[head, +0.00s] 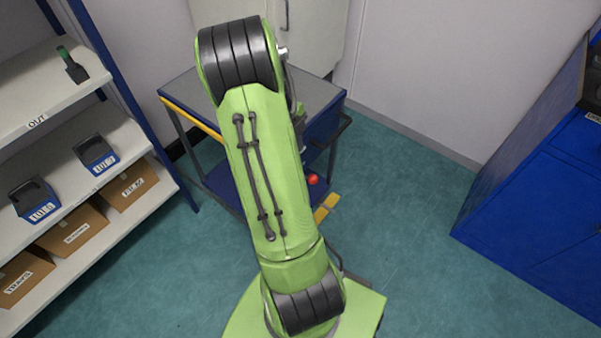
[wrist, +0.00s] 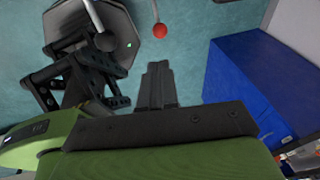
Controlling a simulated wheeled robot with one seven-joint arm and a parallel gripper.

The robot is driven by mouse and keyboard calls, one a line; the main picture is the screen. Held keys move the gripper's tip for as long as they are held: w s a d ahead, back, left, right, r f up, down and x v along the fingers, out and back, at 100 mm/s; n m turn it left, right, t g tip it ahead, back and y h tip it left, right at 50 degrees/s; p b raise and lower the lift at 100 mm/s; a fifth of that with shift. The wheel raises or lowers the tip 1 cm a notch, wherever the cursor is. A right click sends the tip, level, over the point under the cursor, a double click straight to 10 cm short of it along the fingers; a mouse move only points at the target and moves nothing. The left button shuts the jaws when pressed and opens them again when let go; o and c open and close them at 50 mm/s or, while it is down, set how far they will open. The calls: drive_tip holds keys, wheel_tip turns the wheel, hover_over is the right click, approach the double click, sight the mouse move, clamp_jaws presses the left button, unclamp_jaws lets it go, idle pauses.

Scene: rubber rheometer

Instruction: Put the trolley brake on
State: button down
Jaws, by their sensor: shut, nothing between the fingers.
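The trolley (head: 318,94) stands behind my arm in the head view, with a grey top, blue sides and a yellow strip along its left edge. A red ball knob (head: 313,180) shows low beside the trolley, just right of my arm. In the wrist view a red ball (wrist: 160,31) on a thin pale stem shows at the top, over the teal floor. My gripper (wrist: 158,66) is shut and empty, with its fingertips below the red ball in the picture and apart from it. In the head view my arm hides the gripper and much of the trolley.
Shelves (head: 98,150) with boxes and blue bins stand at the left. A blue cabinet (head: 545,200) stands at the right. A blue box-shaped body (wrist: 240,85) fills the wrist view's right side. Yellow floor marking (head: 326,207) lies near the trolley. Teal floor (head: 410,230) is clear between trolley and cabinet.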

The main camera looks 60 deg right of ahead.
sight(312, 176)
drive_tip(key=b+x, duration=0.3)
drive_tip(key=x, duration=1.1)
drive_tip(key=shift+f, duration=0.1)
